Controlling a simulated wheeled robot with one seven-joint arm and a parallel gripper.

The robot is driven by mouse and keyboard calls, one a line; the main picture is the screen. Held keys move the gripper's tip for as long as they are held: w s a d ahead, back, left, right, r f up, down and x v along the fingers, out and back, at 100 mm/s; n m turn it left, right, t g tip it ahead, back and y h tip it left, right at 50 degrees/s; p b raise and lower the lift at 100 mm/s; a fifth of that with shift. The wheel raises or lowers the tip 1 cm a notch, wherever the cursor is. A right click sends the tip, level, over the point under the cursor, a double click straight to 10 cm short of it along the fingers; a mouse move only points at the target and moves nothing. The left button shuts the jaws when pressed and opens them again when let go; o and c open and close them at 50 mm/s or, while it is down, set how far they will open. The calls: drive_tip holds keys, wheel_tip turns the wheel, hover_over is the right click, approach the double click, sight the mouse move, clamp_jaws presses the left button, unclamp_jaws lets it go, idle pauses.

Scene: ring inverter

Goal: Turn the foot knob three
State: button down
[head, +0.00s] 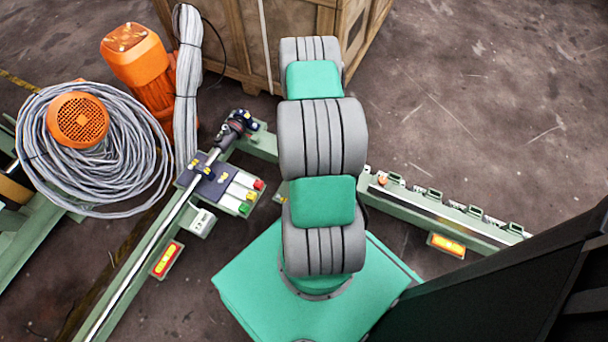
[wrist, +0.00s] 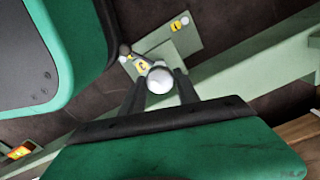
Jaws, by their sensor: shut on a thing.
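In the wrist view, my gripper (wrist: 159,88) has its two dark fingers closed around a round white knob (wrist: 159,80). The fingers touch the knob from both sides. A yellow label with a dark mark (wrist: 141,65) lies just beyond it. I cannot read a number that says which knob this is. A pale green plate (wrist: 190,42) behind it carries another yellow label and a small white part (wrist: 184,20). In the head view my own arm hides the gripper and the knob.
A green beam (head: 450,220) with several small fittings runs to the right. On the left, a rail with coloured buttons (head: 245,194), a coiled grey cable (head: 60,180) and orange motors (head: 140,60) stand close. A wooden crate (head: 235,40) is at the back. The right floor is clear.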

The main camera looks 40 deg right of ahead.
drive_tip(key=shift+a, duration=0.1)
idle(0.3)
drive_tip(key=c, duration=0.9)
unclamp_jaws()
drive_tip(key=shift+r, duration=0.1)
wheel_tip(320, 180, up, 8)
drive_tip(key=p, duration=0.3)
drive_tip(key=shift+f, duration=0.2)
